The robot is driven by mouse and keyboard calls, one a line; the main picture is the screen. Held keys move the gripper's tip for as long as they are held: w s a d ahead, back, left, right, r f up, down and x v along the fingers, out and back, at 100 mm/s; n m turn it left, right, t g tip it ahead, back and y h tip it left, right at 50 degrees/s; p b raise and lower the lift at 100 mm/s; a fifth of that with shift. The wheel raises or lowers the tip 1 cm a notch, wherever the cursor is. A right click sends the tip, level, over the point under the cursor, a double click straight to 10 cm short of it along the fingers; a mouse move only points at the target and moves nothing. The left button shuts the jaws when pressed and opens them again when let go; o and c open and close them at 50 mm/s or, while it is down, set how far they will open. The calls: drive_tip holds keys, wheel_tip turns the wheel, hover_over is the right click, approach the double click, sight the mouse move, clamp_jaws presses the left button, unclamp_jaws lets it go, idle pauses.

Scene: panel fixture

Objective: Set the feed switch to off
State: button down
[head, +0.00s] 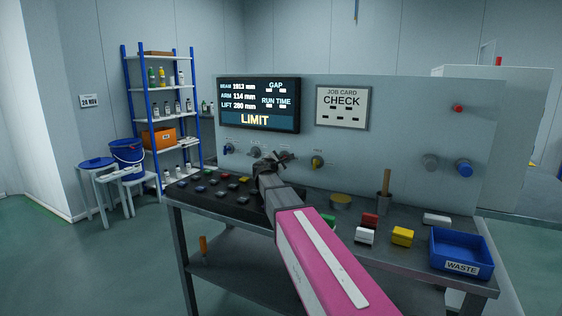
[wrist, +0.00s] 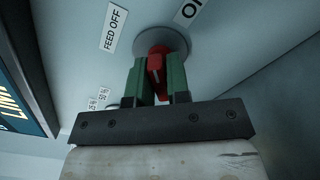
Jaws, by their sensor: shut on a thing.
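The feed switch (wrist: 158,62) is a red handle on a round grey base on the panel. In the wrist view my gripper (wrist: 160,82) has its two green fingers on either side of the red handle, shut on it. A "FEED OFF" label (wrist: 115,27) is left of the base, and a cut-off label starting with "O" (wrist: 188,10) is at its upper right. I cannot tell exactly which label the handle points to. In the head view my gripper (head: 279,160) is against the lower panel and hides the switch.
A display reading LIMIT (head: 258,105) and a job card reading CHECK (head: 342,107) are on the panel (head: 400,110). Other knobs flank my gripper.

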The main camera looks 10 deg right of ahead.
drive_tip(key=n, duration=0.5)
drive_tip(key=shift+n, duration=2.4)
drive_tip(key=c, duration=1.2)
unclamp_jaws()
drive_tip(key=shift+o, duration=0.2)
drive_tip(key=v, duration=1)
drive_tip(key=shift+s+a, duration=0.1)
drive_tip(key=shift+s, duration=0.15)
drive_tip(key=shift+s+a, duration=0.15)
